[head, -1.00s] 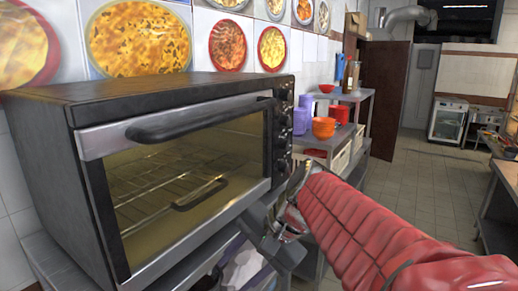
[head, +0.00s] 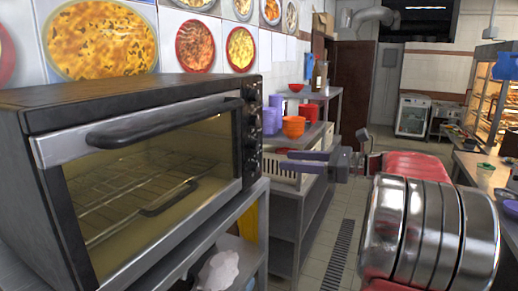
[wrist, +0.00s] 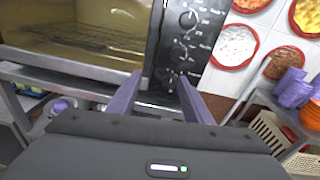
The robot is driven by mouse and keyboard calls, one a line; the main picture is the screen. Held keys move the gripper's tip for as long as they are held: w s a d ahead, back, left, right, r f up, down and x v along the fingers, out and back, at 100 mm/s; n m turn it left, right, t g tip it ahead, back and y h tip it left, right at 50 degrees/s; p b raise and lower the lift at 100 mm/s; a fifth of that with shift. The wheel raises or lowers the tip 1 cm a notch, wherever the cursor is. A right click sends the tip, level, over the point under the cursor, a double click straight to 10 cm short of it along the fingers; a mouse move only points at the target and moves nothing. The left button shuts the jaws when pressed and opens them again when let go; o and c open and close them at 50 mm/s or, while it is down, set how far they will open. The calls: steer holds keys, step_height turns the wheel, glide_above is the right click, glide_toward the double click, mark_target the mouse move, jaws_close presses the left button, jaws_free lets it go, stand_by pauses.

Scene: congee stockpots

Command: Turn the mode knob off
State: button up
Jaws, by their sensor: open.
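The black and silver toaster oven (head: 150,150) stands on a metal shelf at the left. Its control panel (head: 252,130) has a column of dark knobs down the right of its closed glass door. In the wrist view the panel shows an upper knob (wrist: 188,19), a middle knob (wrist: 180,50) and a lower knob (wrist: 168,78). The labels are too small to tell which is the mode knob. My gripper (head: 285,160) is open and empty, pointing left at the lower panel. In the wrist view its fingertips (wrist: 159,78) straddle the lower knob's line; contact cannot be told.
A metal shelf unit (head: 305,190) with orange bowls (head: 293,127) and purple containers (head: 271,118) stands behind the oven. A cream basket (wrist: 270,135) is near my gripper's right. A tiled aisle is free, with a counter at the far right.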

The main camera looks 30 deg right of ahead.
mark_target(258, 147)
steer(key=shift+m+t, duration=0.7)
steer(key=d, duration=0.3)
steer(key=s+d+r, duration=0.1)
steer(key=shift+d+r, duration=0.1)
steer(key=shift+d, duration=0.05)
steer(key=x, duration=1.3)
steer(key=shift+w+a, duration=0.25)
steer(key=shift+w, duration=0.05)
steer(key=shift+c, duration=0.7)
steer(key=c, duration=0.9)
